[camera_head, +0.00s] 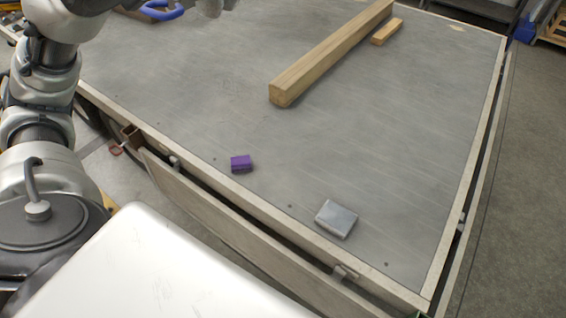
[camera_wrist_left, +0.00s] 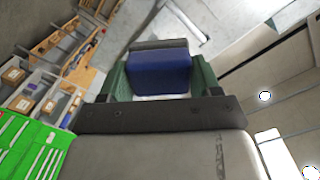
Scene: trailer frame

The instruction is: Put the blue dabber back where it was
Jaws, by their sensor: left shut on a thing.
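In the left wrist view, the blue dabber (camera_wrist_left: 160,76) is a blue block with a dark grey edge along its far side. My left gripper (camera_wrist_left: 158,80) is shut on it, with a green-lined finger on each side. The dabber hides part of what lies beyond it. In the head view my left arm rises along the left side and leaves at the top; its fingers and the dabber cannot be made out there. My right gripper is in neither view.
The trailer bed (camera_head: 200,75) carries a purple block (camera_head: 241,163), a grey metal block (camera_head: 337,218), a long wooden beam (camera_head: 325,55) and a short wooden piece (camera_head: 386,32). A blue looped object (camera_head: 162,11) is at the top. A green tray (camera_wrist_left: 32,145) shows in the wrist view.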

